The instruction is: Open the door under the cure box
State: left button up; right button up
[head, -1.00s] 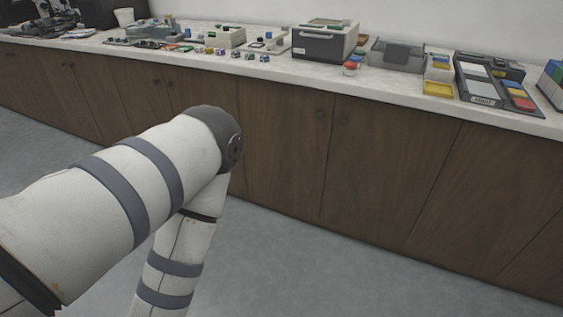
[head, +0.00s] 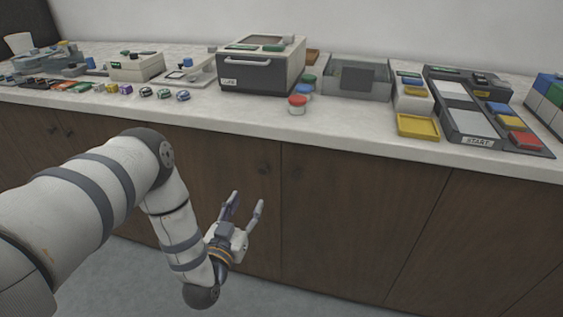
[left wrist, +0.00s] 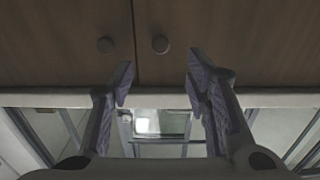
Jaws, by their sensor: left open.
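The cure box (head: 262,66) is a dark-fronted box with a pale top on the counter. Below it are brown cabinet doors, with a left door (head: 230,165) and a right door (head: 340,215) meeting at a seam. Each has a small round dark knob near the seam, the left knob (head: 263,168) and the right knob (head: 295,172). My left gripper (head: 247,200) is open and empty in front of the left door, its fingers pointing up. In the left wrist view both knobs show beyond the open fingers (left wrist: 160,70), apart from them. My right gripper is out of view.
The pale counter (head: 210,118) overhangs the doors above my gripper. Red, blue and green round pieces (head: 298,104) stand beside the cure box, with a grey tray (head: 355,78) and a START panel (head: 475,115) to the right. The grey floor is clear.

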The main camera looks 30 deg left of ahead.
aim_at(262, 172)
pick_arm(q)
jog(key=x, duration=0.3)
jog(key=b+x, duration=0.1)
jog(key=x, duration=0.6)
jog(key=shift+w+a+r, duration=0.2)
jog(key=shift+w+r, duration=0.05)
jog(key=shift+w, duration=0.05)
jog(key=shift+w+r, duration=0.1)
jog(key=shift+w, duration=0.35)
grip_shut()
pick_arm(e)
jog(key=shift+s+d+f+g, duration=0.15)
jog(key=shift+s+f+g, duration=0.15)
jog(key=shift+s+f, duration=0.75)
